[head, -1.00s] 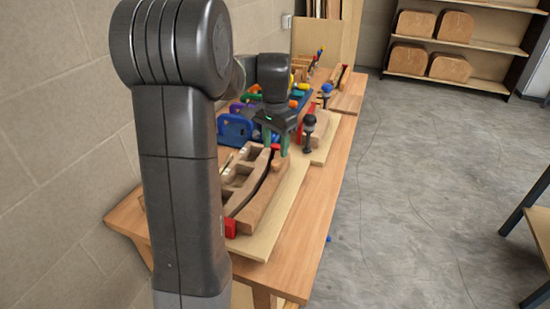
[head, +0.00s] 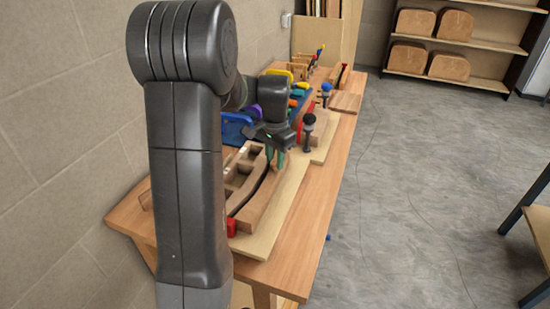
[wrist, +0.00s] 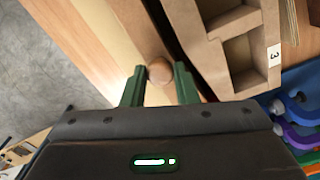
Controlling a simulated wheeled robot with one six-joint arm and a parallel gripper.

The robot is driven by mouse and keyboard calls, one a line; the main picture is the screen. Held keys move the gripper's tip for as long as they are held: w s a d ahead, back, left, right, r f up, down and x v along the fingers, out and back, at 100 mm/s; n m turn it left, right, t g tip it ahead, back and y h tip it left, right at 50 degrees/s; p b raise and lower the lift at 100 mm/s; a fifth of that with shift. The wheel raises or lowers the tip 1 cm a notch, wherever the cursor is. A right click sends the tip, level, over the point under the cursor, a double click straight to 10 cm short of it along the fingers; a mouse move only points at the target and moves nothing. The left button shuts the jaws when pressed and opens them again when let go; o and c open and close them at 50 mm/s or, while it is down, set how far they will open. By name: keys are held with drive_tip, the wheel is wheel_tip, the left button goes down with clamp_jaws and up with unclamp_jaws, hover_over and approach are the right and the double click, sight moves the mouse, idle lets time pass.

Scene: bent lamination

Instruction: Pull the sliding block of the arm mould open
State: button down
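The arm mould lies on a pale board on the bench. Its fixed side (head: 243,170) is a curved wooden form with pockets, shown large in the wrist view (wrist: 232,50). The sliding block (head: 258,208) is a curved wooden piece to its right, with a dark curved strip (head: 250,195) between them. A round wooden knob (wrist: 159,71) shows in the wrist view. My gripper (head: 275,158) is lowered over the block. Its green fingertips (wrist: 160,72) stand on either side of the knob, very close to it; I cannot tell whether they press on it.
A red piece (head: 232,227) sits at the mould's near end. A dark-handled clamp (head: 308,130) stands on the board's right beyond my gripper. Coloured clamps (wrist: 302,120) lie on a blue mat to the left. The bench's right strip (head: 305,235) is clear.

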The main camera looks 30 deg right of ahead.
drive_tip(key=shift+s+d, duration=1.1)
drive_tip(key=shift+s, duration=0.25)
drive_tip(key=c, duration=1.1)
unclamp_jaws()
drive_tip(key=shift+c, duration=0.2)
drive_tip(key=shift+r, duration=0.1)
wheel_tip(320, 180, up, 14)
drive_tip(key=shift+f, duration=0.2)
drive_tip(key=f, duration=1.3)
drive_tip(key=shift+w+a+f, duration=0.25)
drive_tip(key=shift+w+f, duration=0.15)
drive_tip(key=shift+w+a, duration=0.25)
